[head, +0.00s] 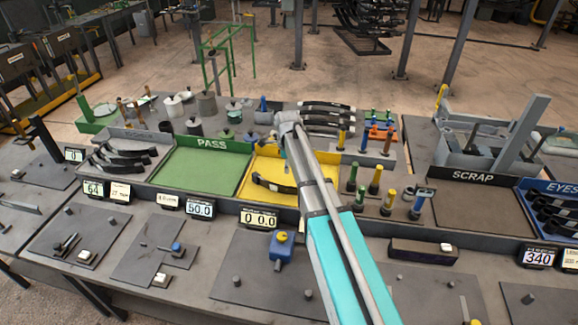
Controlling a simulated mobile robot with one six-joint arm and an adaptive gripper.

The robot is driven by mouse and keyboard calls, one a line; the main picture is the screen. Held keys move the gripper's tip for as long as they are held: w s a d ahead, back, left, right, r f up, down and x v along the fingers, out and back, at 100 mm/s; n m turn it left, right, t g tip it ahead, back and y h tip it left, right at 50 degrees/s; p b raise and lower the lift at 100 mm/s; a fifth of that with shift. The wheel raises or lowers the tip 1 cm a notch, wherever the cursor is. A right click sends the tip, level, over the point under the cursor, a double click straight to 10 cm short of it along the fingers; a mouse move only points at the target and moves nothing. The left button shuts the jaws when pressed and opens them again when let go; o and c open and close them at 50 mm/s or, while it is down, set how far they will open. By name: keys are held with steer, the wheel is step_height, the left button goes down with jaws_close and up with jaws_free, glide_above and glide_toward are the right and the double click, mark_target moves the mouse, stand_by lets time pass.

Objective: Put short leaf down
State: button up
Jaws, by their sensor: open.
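A dark curved leaf (272,184) lies in the yellow tray (262,162) at the middle of the bench. Its right end runs up to my arm, which covers part of the tray. Several longer dark leaves (327,113) lie stacked on the bench behind the tray. Several shorter dark leaves (125,155) lie in a grey compartment on the left. I cannot tell which one is the short leaf. My arm reaches up from the lower right to a grey joint above the yellow tray. My gripper is hidden behind the arm, and I see no fingers.
The green PASS tray (200,166) left of the yellow one is empty. The SCRAP tray (472,202) on the right looks bare. Upright coloured-handled tools (363,187) stand right of my arm. A blue block (282,247) stands on the front plate.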

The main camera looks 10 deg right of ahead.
steer(key=shift+s, duration=0.1)
stand_by(0.3)
steer(key=s+n, duration=2.2)
steer(key=s, duration=0.3)
steer(key=shift+s+d, duration=0.3)
steer(key=shift+s, duration=0.05)
step_height(320, 180, down, 8)
steer(key=b, duration=0.7)
steer(key=shift+b, duration=0.4)
steer(key=shift+r, duration=0.15)
